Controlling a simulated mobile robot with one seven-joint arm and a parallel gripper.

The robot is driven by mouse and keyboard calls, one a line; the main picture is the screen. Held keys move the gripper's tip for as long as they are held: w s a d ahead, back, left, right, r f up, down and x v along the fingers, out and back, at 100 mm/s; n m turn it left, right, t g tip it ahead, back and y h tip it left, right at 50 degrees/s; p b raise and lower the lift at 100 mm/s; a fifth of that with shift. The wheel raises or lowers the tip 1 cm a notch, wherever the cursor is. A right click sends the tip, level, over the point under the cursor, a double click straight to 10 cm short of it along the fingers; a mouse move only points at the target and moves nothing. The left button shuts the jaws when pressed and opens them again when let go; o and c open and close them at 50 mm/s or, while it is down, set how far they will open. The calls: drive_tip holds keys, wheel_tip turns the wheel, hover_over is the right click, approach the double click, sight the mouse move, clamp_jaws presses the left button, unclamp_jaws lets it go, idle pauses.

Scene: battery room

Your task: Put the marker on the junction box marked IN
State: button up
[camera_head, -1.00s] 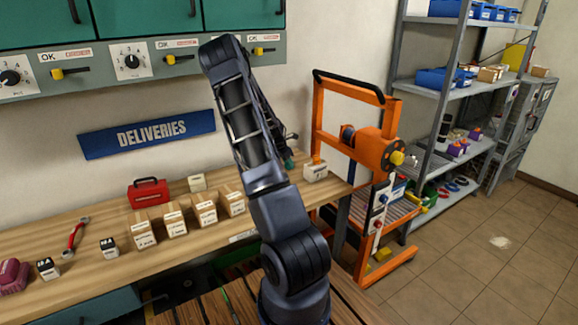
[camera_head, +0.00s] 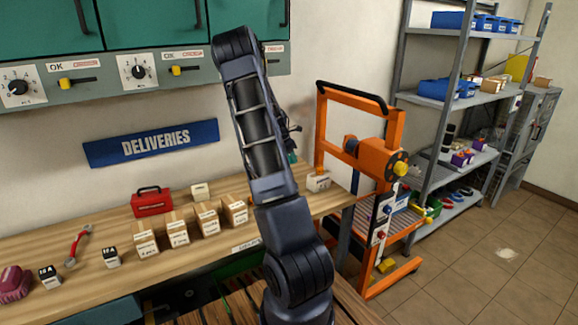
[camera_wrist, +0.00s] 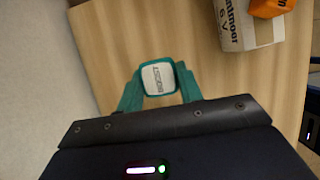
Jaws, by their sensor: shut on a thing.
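My gripper (camera_wrist: 158,88) has its teal fingers shut on a small block with a white, rounded-square top (camera_wrist: 158,77). The dark lettering on that top is too small to read surely, so I cannot tell if it is the marker. In the head view a bit of the gripper's teal (camera_head: 292,157) shows behind my arm, above the bench's right end. A cardboard box (camera_wrist: 236,28) with printed sides stands apart from the gripper, with an orange thing (camera_wrist: 270,7) at its top. The head view shows this box (camera_head: 318,184) too. I cannot make out a junction box marked IN.
The wooden bench (camera_head: 100,285) carries several small cartons (camera_head: 206,222), a red toolbox (camera_head: 152,202), a red wrench (camera_head: 78,246) and small dark-topped boxes (camera_head: 112,258). An orange frame (camera_head: 322,130) stands at the bench's right end, before grey shelves (camera_head: 465,100). Floor is clear at right.

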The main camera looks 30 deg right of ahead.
drive_tip(key=shift+r, duration=0.6)
drive_tip(key=shift+s+a, duration=0.1)
drive_tip(key=shift+a, duration=0.05)
drive_tip(key=s+a+r+m+g, duration=0.1)
drive_tip(key=s+a+r+m, duration=0.15)
drive_tip(key=a, duration=0.55)
drive_tip(key=s+a+r+m, duration=0.1)
drive_tip(key=s+a, duration=0.3)
drive_tip(key=a, duration=0.5)
drive_tip(key=n+t+y, duration=0.1)
drive_tip(key=n+t, duration=0.3)
drive_tip(key=n, duration=0.9)
hover_over(201, 187)
drive_tip(key=a, duration=0.1)
drive_tip(key=f, duration=0.1)
drive_tip(key=shift+m, duration=0.25)
drive_tip(key=shift+s+a+f, duration=0.1)
drive_tip(key=shift+s+f, duration=0.1)
drive_tip(key=shift+f, duration=1.6)
drive_tip(key=shift+s+f, duration=0.2)
drive_tip(key=shift+f, duration=1.55)
drive_tip(key=shift+f, duration=0.15)
drive_tip(key=o, duration=1)
